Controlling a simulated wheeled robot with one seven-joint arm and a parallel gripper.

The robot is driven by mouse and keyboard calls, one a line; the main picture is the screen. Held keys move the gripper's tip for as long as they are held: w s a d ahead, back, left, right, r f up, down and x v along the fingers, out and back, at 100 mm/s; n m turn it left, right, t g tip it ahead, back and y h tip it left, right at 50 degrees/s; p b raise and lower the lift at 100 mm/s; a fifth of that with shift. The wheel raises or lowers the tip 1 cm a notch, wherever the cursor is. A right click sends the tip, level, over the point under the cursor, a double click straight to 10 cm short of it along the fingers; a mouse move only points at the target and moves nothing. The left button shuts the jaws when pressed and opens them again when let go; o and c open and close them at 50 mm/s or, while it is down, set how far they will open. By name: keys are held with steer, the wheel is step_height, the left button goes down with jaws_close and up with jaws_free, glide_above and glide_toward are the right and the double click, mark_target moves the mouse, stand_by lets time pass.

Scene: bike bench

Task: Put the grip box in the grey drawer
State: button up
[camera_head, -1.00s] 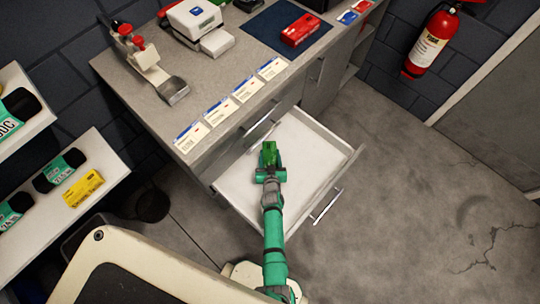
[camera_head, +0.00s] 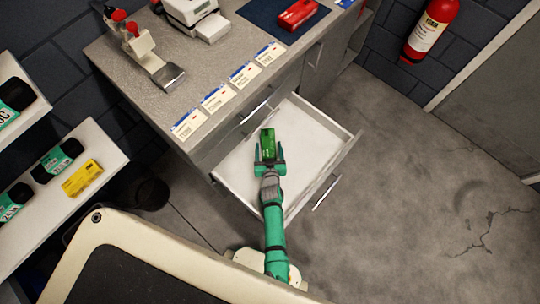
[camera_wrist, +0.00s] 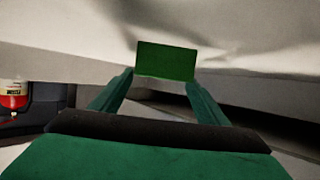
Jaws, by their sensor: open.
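The green grip box (camera_head: 267,142) is inside the grey drawer (camera_head: 310,148), which is pulled out from the bench and has a pale inside. My gripper (camera_head: 269,158) is over the drawer with its fingers spread, one on each side of the box's near end. In the wrist view the box (camera_wrist: 167,62) shows ahead, between and beyond the fingertips (camera_wrist: 160,80), with a gap at each side. I cannot tell whether the box's underside rests fully on the drawer floor.
The bench top (camera_head: 236,50) above holds a row of labels, a clamp-like tool (camera_head: 140,48), a white device (camera_head: 195,15) and a red box (camera_head: 297,14) on a dark mat. Floor at right is clear.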

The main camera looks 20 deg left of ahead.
steer(key=v, duration=0.7)
steer(key=shift+s+d+r, duration=0.15)
steer(key=shift+d, duration=0.05)
steer(key=shift+s+a+r, duration=0.1)
steer(key=shift+s, duration=0.35)
steer(key=shift+d, duration=0.25)
steer(key=shift+a, duration=0.1)
steer(key=s+d+r+m+t+h, duration=0.1)
steer(key=s+d+r+h, duration=0.1)
steer(key=s+d+r, duration=0.3)
steer(key=s+d+r+m+t+h, duration=0.1)
steer(key=s+d+r, duration=0.3)
steer(key=s+r, duration=0.7)
steer(key=s+d+r+m+t+h, duration=0.1)
steer(key=s+d+r, duration=0.4)
steer(key=r, duration=1)
steer(key=s+m+h, duration=0.1)
steer(key=s+m, duration=0.1)
steer(key=s, duration=0.1)
steer(key=shift+s+d+r+h, duration=0.15)
steer(key=shift+d+r+h, duration=0.2)
steer(key=shift+r+h, duration=0.05)
